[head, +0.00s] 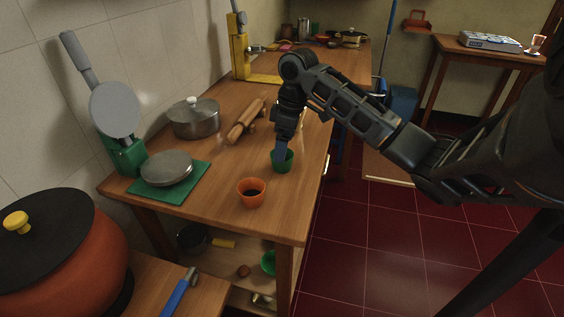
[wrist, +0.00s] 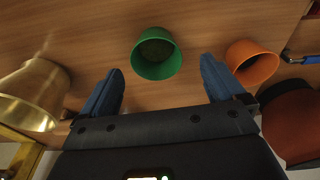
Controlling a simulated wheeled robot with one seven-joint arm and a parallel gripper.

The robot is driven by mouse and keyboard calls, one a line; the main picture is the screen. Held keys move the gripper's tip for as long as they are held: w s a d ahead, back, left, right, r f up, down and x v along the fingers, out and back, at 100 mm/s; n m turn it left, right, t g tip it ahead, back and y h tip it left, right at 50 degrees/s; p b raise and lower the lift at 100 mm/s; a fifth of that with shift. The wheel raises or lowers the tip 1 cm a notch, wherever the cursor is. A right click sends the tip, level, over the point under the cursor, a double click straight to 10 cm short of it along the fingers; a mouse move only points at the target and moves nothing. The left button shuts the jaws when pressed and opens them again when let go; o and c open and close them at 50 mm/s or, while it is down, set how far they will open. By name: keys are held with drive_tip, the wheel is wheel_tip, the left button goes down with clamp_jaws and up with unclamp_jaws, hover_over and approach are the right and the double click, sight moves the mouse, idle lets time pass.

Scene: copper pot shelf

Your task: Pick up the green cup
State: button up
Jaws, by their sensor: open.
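The green cup (head: 284,166) stands upright on the wooden table near its right edge. In the wrist view the green cup (wrist: 157,58) is ahead, between the lines of the two fingers, with its open mouth facing the camera. My gripper (head: 281,153) is open, pointing down just above the cup and hiding part of its rim. In the wrist view my gripper (wrist: 161,66) has its fingers spread wide on either side of the cup with nothing held. Whether a finger touches the cup cannot be told.
An orange cup (head: 252,196) stands nearby, toward the table's front; it also shows in the wrist view (wrist: 251,63). A brass-coloured vessel (wrist: 33,97) is on the other side.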

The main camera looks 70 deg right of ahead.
drive_tip(key=f, duration=0.5)
drive_tip(key=shift+w+d, duration=0.2)
drive_tip(key=shift+w, duration=0.2)
drive_tip(key=c, duration=1)
drive_tip(key=shift+r, duration=0.15)
